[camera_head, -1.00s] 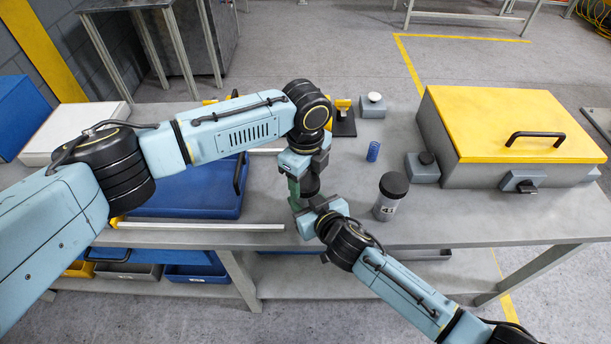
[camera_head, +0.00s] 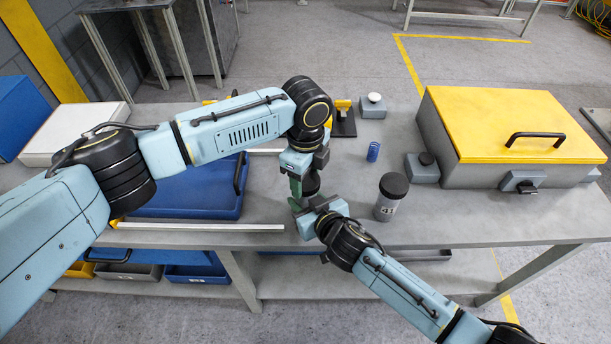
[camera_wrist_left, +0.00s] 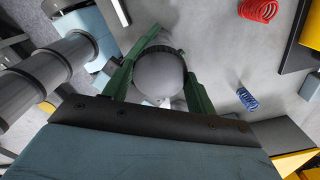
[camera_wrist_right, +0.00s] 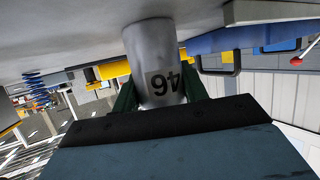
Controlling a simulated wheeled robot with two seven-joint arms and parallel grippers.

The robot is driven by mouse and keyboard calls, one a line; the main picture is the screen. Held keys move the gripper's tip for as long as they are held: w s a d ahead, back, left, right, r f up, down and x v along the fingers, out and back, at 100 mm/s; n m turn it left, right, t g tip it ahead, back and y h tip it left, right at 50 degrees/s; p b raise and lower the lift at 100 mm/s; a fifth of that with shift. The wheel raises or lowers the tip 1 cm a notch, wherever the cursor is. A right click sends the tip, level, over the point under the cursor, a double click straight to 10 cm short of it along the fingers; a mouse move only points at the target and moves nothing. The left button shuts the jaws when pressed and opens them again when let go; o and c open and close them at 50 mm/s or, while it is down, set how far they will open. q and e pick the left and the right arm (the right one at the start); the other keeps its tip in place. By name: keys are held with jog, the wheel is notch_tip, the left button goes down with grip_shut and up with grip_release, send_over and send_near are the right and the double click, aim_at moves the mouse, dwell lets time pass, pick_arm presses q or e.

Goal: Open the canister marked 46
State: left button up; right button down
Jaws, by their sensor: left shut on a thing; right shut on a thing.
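The canister marked 46 (camera_wrist_right: 157,50) shows in the right wrist view as a grey cylinder, its label upside down. My right gripper (camera_head: 311,206) is shut on its body, with green fingers on both sides. My left gripper (camera_head: 303,184) is above the right one and shut on the canister's lid. The round grey lid (camera_wrist_left: 158,76) sits between the green fingers in the left wrist view. In the head view the canister is mostly hidden by the grippers, with only a dark part (camera_head: 312,183) showing. I cannot tell whether the lid is loose.
Another grey canister (camera_head: 389,198) with a dark lid stands close to the right; its label begins with 4. A blue spring (camera_head: 373,151), a grey block with a white knob (camera_head: 373,105) and a yellow-lidded box (camera_head: 510,125) are further off. A blue case (camera_head: 190,200) lies left.

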pick_arm(q)
jog(key=shift+r, duration=0.8)
jog(key=shift+r, duration=2)
pick_arm(e)
jog(key=c, duration=0.7)
grip_release()
